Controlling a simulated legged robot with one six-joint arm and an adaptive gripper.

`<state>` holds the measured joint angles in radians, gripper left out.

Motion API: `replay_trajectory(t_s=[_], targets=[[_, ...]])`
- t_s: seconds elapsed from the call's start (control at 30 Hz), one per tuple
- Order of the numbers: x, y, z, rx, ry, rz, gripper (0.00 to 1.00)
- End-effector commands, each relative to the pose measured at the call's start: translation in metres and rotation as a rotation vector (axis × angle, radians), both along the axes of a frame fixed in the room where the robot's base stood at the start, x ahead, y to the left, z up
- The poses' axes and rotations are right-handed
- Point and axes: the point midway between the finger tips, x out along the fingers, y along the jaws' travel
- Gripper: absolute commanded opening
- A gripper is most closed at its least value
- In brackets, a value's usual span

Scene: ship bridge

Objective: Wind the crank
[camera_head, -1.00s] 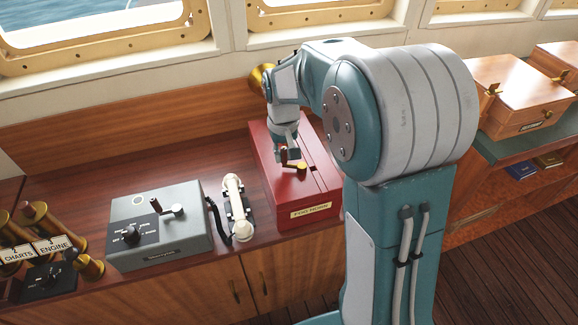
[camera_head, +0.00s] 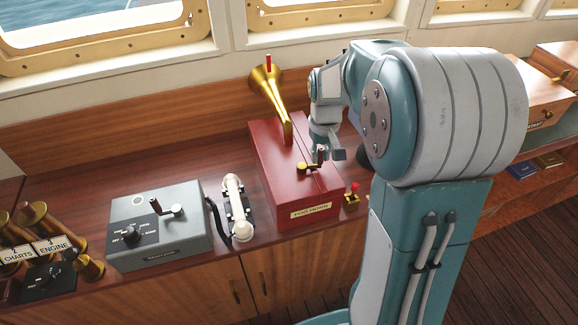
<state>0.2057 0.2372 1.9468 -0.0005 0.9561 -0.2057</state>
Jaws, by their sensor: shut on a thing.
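The red fog horn box (camera_head: 285,190) stands on the wooden counter, with a "FOG HORN" label on its front and a brass horn (camera_head: 268,88) at its back. A small brass crank (camera_head: 304,167) sits on top of the box, its arm pointing right. My gripper (camera_head: 322,156) reaches down over the box's right side and is shut on the crank's handle. The fingers partly hide the handle.
A white telephone handset (camera_head: 234,205) lies between the grey and red boxes. A small brass switch with a red knob (camera_head: 352,193) stands right of the red box. Brass levers (camera_head: 35,220) are at the far left. My arm covers the counter behind it.

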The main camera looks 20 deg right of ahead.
Motion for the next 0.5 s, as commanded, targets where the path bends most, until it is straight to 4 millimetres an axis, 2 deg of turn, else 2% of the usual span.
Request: replay_trajectory(t_s=[0.23,0.5], targets=[[-0.029,0.017,0.000,0.000,0.002,0.001,0.00],[-0.037,0.050,-0.001,0.000,0.003,0.005,0.00]])
